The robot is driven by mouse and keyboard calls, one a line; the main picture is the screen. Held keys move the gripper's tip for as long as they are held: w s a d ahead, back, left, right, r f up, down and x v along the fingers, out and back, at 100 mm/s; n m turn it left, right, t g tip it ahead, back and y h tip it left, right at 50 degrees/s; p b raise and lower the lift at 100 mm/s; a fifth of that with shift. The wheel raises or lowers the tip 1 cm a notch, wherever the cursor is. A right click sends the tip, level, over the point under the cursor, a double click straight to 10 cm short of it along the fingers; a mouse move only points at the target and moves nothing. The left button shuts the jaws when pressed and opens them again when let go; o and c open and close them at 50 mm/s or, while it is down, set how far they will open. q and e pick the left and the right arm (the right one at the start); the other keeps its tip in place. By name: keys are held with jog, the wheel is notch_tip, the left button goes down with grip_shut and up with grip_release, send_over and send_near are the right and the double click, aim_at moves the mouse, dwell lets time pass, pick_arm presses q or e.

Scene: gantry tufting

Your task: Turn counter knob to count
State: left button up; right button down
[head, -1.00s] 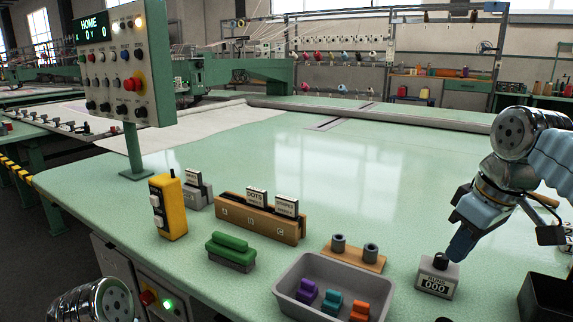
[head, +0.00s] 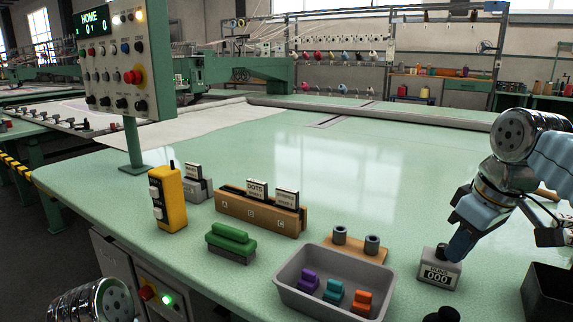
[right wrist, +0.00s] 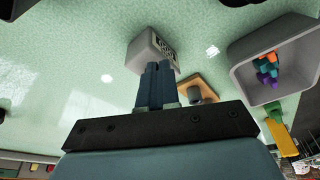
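The counter (head: 437,275) is a small grey box with a display reading 000 and a dark knob (head: 441,249) on top. It stands on the green table right of the grey tray. My right gripper (head: 456,254) points down at the counter's top, its blue fingertips just right of the knob in the head view. In the right wrist view the two fingers (right wrist: 156,78) lie side by side, shut, with their tips at the counter (right wrist: 147,45). The knob is hidden there. I cannot tell whether the fingers touch it. My left gripper is out of view.
The grey tray (head: 293,291) holds purple, teal and orange pieces. Behind it is a wooden block (head: 368,257) with two grey cylinders. A dark bin (head: 548,295) stands at right. A card holder (head: 262,219), green block (head: 231,238) and yellow handset (head: 168,203) are left. The table beyond is clear.

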jog(key=shift+d+f+p, duration=0.3)
jog(key=shift+f+p, duration=0.05)
jog(key=shift+f, duration=0.15)
jog(key=shift+w+d+p, duration=0.15)
jog(key=shift+d+p, duration=0.3)
jog(key=shift+p, duration=0.2)
jog(key=shift+w+d, duration=0.1)
jog(key=shift+d, duration=0.1)
jog(key=shift+w+d+f, duration=0.15)
jog(key=shift+w+d, duration=0.05)
jog(key=shift+w, duration=0.1)
jog(key=shift+r, duration=0.2)
jog(key=shift+w+r, duration=0.1)
jog(key=shift+r, duration=0.05)
